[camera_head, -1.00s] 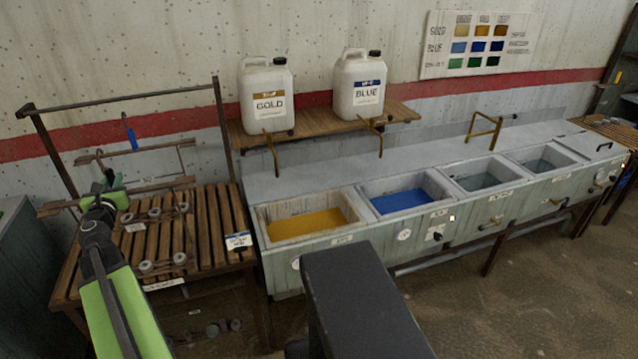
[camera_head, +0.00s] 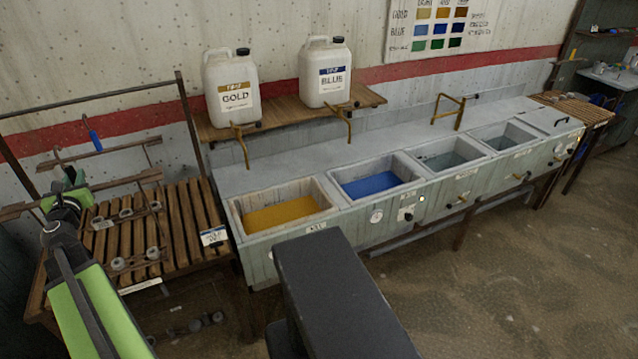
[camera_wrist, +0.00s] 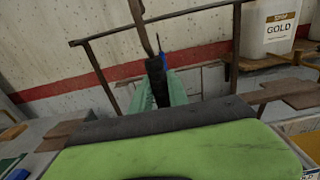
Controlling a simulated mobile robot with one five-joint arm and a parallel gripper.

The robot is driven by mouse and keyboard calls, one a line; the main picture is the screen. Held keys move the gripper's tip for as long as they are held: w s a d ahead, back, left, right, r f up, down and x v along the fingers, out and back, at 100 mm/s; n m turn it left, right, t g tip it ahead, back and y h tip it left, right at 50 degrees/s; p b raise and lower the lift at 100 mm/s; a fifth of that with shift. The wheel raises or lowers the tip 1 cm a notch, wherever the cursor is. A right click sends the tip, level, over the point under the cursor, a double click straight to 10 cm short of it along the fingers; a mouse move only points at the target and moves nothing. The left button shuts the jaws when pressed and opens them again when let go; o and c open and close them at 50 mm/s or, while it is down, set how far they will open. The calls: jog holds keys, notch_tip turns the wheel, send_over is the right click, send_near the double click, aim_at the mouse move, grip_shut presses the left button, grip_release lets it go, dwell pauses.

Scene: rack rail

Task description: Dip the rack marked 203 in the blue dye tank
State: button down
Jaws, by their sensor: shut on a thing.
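My gripper (camera_head: 68,190) is at the left of the head view, over the slatted stand. It is shut on a rack (camera_head: 122,182) with brown bars; the rack's bars also show beside the fingers in the wrist view (camera_wrist: 280,92). No number is readable on it, so I cannot tell whether it is 203. The green fingers show in the wrist view (camera_wrist: 166,92) around a dark upright piece. The blue dye tank (camera_head: 377,168) is the second basin in the row, open at the top, with blue liquid inside. It is well to the right of the rack.
The gold tank (camera_head: 282,197) lies between the slatted stand (camera_head: 185,215) and the blue tank. Two greyish basins (camera_head: 450,158) follow to the right. Gold (camera_head: 232,92) and blue (camera_head: 326,72) jugs stand on a shelf behind, above brass taps. Open floor lies in front.

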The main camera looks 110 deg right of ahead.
jog(key=shift+r+p, duration=0.65)
jog(key=shift+r, duration=0.4)
